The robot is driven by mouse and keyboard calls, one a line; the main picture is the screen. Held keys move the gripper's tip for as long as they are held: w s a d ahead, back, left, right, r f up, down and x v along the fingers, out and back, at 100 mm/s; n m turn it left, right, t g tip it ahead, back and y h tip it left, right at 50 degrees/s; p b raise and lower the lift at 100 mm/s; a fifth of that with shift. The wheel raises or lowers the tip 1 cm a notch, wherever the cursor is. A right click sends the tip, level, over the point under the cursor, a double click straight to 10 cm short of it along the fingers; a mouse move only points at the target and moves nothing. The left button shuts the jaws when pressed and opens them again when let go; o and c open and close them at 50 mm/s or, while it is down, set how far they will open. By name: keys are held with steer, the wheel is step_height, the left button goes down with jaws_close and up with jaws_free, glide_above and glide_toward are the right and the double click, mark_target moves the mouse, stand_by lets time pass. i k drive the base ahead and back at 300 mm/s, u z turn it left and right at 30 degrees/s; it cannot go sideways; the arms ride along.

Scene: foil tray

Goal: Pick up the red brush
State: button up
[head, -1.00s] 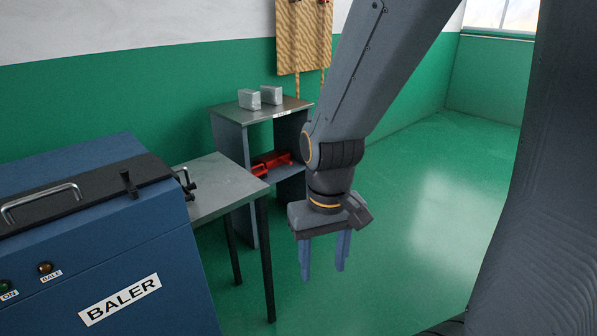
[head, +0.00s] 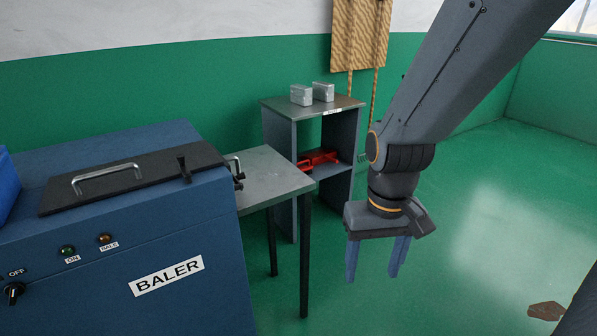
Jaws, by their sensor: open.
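A red object (head: 322,158) lies on the inner shelf of a grey stand, partly hidden by the stand's side. It may be the red brush, but it is too small and too covered for me to make out bristles. My gripper (head: 376,278) hangs fingers down in front of and to the right of the stand. Its two blue-grey fingers are apart, with nothing between them. The gripper is clear of the red object and lower than it in the picture.
The grey stand (head: 290,106) has two pale blocks (head: 312,94) on top. A grey side table (head: 262,182) joins the blue baler (head: 95,250) at the left. A wooden board (head: 361,32) hangs on the wall. The green floor (head: 470,210) at the right is mostly clear, with a brown patch (head: 546,311).

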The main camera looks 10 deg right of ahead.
mark_target(307, 168)
steer(key=z, duration=0.65)
steer(key=i, duration=2.05)
steer(key=u, duration=1.95)
steer(key=i, duration=0.5)
